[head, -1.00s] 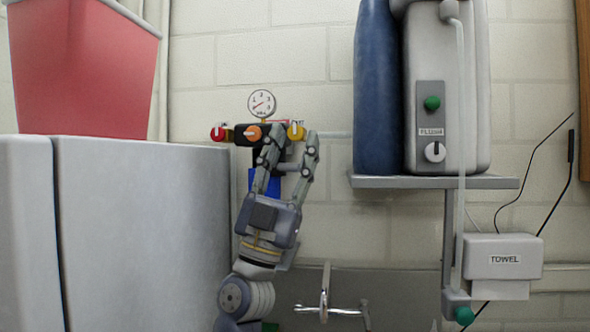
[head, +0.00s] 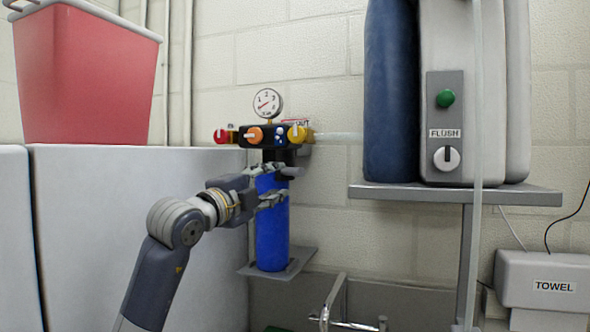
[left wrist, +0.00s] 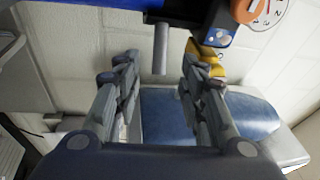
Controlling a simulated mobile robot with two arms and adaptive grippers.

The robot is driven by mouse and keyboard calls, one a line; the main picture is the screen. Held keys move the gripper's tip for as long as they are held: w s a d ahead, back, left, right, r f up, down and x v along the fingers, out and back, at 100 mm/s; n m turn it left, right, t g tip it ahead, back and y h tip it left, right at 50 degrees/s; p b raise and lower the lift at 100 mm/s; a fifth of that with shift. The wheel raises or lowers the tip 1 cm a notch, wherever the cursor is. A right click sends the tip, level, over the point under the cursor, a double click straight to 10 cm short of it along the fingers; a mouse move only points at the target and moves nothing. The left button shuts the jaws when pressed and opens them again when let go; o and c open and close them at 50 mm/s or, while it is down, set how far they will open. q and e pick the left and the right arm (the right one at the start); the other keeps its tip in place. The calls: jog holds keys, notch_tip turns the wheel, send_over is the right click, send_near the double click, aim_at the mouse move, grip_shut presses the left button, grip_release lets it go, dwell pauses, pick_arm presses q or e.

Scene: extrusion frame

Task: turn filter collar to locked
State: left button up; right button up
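The blue filter (head: 272,235) hangs upright under a black manifold (head: 262,136). The dark filter collar (head: 281,156) sits between them, with a short grey handle (head: 291,172); its locked mark cannot be read. My left gripper (head: 279,184) is open in front of the filter's top, just below the collar, and hides part of it. In the left wrist view, the grey handle (left wrist: 160,48) points down from the dark collar (left wrist: 166,8) between the spread fingers, with gaps on both sides. The blue filter (left wrist: 85,4) runs along the top. My right gripper is not in view.
The manifold carries a gauge (head: 267,103) and red (head: 222,135), orange (head: 254,135) and yellow (head: 296,134) knobs. A grey plate (head: 285,265) is under the filter. A tap (head: 335,305) stands below right. A shelf (head: 450,194) holds a blue tank (head: 390,95) and a flush unit.

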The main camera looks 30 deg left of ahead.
aim_at(292, 172)
pick_arm(q)
jog(key=w+p, duration=0.1)
jog(key=w+r, duration=0.1)
jog(key=w, duration=0.1)
jog(key=shift+w+a+r+p, duration=0.1)
jog(key=shift+w+p, duration=0.05)
jog(key=shift+p, duration=0.25)
jog(key=w+p, duration=0.1)
jog(key=w, duration=0.2)
jog(key=w+p, duration=0.1)
jog(key=w, duration=0.1)
jog(key=shift+r+p, duration=0.3)
jog(key=shift+w, duration=0.45)
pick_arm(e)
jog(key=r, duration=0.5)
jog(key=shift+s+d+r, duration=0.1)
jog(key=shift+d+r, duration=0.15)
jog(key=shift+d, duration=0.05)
pick_arm(q)
jog(key=shift+f, duration=0.1)
grip_shut()
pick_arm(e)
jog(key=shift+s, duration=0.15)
